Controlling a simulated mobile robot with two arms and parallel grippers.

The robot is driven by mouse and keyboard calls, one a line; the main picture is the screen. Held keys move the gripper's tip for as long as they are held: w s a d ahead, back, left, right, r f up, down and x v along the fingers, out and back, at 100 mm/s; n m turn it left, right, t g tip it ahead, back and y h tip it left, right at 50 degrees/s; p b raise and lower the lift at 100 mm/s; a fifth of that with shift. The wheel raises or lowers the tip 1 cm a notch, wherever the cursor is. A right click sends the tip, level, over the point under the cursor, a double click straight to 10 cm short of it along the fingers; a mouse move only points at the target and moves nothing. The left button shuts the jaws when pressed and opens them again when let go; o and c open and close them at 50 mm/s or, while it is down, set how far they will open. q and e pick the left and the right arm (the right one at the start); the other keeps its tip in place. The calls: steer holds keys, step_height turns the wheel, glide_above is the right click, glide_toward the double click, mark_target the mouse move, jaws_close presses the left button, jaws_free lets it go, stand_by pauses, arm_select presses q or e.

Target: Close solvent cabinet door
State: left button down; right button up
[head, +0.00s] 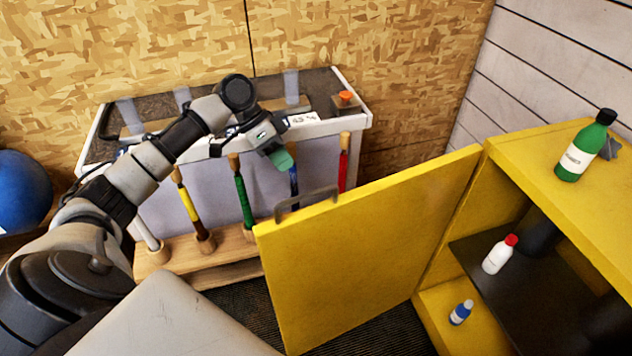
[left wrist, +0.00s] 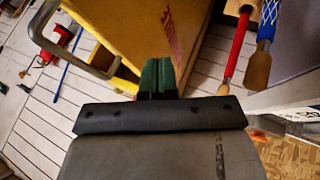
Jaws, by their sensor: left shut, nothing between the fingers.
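The yellow solvent cabinet (head: 540,140) stands at the right of the head view. Its yellow door (head: 370,250) hangs wide open toward the left, with a grey bar handle (head: 305,202) near its free upper corner. My left gripper (head: 282,158), with green fingertips, is shut and empty, above and a little behind the handle, apart from it. In the left wrist view, the shut fingertips (left wrist: 158,75) appear in front of the door (left wrist: 130,30), and the handle (left wrist: 62,45) is to their left. My right gripper is not in view.
A green bottle (head: 586,146) stands on top. Several upright clubs, one with a green grip (head: 243,200), stand in a wooden rack (head: 228,258) beside the workbench (head: 355,112), behind the door.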

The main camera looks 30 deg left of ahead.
mark_target(313, 206)
arm_select(q)
steer(key=shift+s+d+f+p, duration=0.3)
steer(key=shift+d+f+p, duration=0.05)
steer(key=shift+d+f, duration=1)
steer(key=shift+s+d+f+p, duration=0.35)
steer(key=shift+d+f, duration=0.8)
steer(key=shift+d, duration=0.4)
steer(key=shift+s+d+f+p, duration=0.3)
steer(key=shift+d+f, duration=0.95)
steer(key=shift+d, duration=0.2)
